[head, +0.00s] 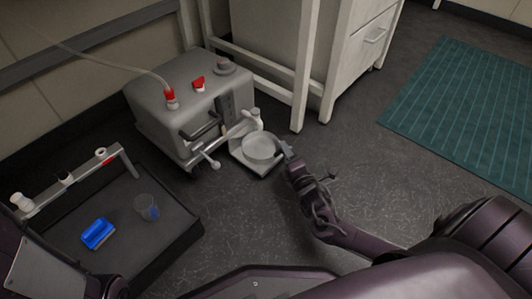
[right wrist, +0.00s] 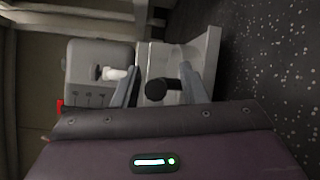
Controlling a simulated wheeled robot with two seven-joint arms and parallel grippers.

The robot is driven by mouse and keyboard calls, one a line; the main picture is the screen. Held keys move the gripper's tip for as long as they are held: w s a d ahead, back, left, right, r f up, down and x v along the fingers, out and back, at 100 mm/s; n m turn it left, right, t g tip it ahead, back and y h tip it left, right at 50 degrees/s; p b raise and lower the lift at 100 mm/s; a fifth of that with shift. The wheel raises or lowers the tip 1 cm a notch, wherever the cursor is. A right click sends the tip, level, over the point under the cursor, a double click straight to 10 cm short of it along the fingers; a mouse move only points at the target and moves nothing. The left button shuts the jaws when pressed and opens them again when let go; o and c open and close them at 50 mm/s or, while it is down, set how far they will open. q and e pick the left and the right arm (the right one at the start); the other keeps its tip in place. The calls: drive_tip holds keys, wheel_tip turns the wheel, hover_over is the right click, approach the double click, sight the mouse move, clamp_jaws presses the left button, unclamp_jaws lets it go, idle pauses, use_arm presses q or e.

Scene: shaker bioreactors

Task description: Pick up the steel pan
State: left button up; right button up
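The steel pan (head: 259,147) is round and shallow. It sits on a small pale platform (head: 246,164) at the front of the grey machine. My right gripper (head: 287,150) is at the pan's right side. In the right wrist view, a dark round-ended handle (right wrist: 162,90) lies between the two fingers of my right gripper (right wrist: 162,84), with gaps on both sides, so the gripper is open around it. The pan's bowl is hard to make out in that view. My left arm shows at the lower left of the head view, but its gripper is not seen.
The grey machine (head: 160,117) with red fittings and a hose stands behind the pan. A white cabinet frame (head: 302,70) stands behind.

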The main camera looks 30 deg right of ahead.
clamp_jaws()
drive_tip(key=shift+r, duration=0.2)
idle(0.3)
